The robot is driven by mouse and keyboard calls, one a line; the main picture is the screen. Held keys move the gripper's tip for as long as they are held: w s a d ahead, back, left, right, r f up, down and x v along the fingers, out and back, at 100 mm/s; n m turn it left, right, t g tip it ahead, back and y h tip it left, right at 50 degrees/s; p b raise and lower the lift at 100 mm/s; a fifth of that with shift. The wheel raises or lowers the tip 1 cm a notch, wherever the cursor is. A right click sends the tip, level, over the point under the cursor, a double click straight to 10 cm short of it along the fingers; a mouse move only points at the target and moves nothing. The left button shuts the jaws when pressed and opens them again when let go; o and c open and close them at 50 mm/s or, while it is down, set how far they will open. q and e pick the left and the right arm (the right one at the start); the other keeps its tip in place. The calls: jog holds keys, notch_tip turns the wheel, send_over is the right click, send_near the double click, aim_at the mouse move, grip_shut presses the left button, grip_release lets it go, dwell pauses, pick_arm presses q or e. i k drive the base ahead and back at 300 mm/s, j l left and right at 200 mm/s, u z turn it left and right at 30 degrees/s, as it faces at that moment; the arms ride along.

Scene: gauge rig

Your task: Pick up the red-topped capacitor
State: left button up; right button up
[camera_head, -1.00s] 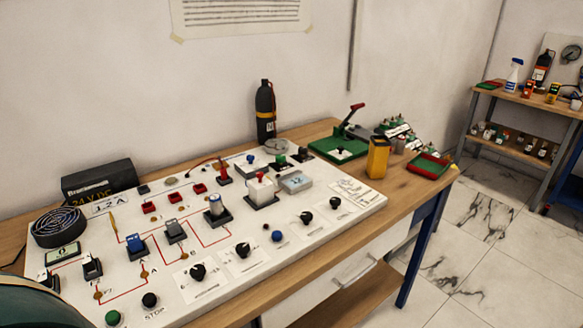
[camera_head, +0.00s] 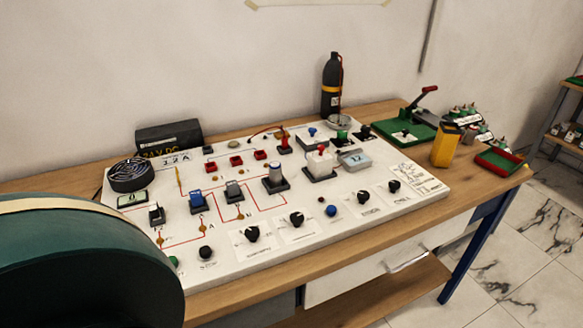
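On the white panel (camera_head: 300,235) stands a white block with a small red top (camera_head: 320,159) in a dark base, right of centre. A red post with a cable (camera_head: 284,140) stands behind it to the left. A grey cylinder with a pale top (camera_head: 275,176) stands in a dark base left of the block. I cannot tell for certain which thing is the red-topped capacitor. Neither of my grippers is in view.
The wooden bench (camera_head: 480,195) carries a black bottle (camera_head: 332,85), a green fixture with a red-handled lever (camera_head: 412,130), a yellow container (camera_head: 445,146) and a red-and-green tray (camera_head: 499,161). A shelf (camera_head: 566,118) stands at far right. Floor is clear right of the bench.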

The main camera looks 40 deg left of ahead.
aim_at(472, 130)
jog(key=i+l, duration=0.7)
jog(key=i, duration=0.15)
jog(key=i+l, duration=0.65)
jog(key=i, duration=0.2)
jog(key=i+l, duration=0.7)
jog(key=i+l+u, duration=0.15)
jog(key=u, duration=0.2)
jog(key=i+l+u, duration=0.2)
jog(key=u, duration=0.2)
jog(key=i+l+u, duration=0.15)
jog(key=l+u, duration=0.2)
jog(key=u, duration=1.5)
jog(key=i, duration=0.05)
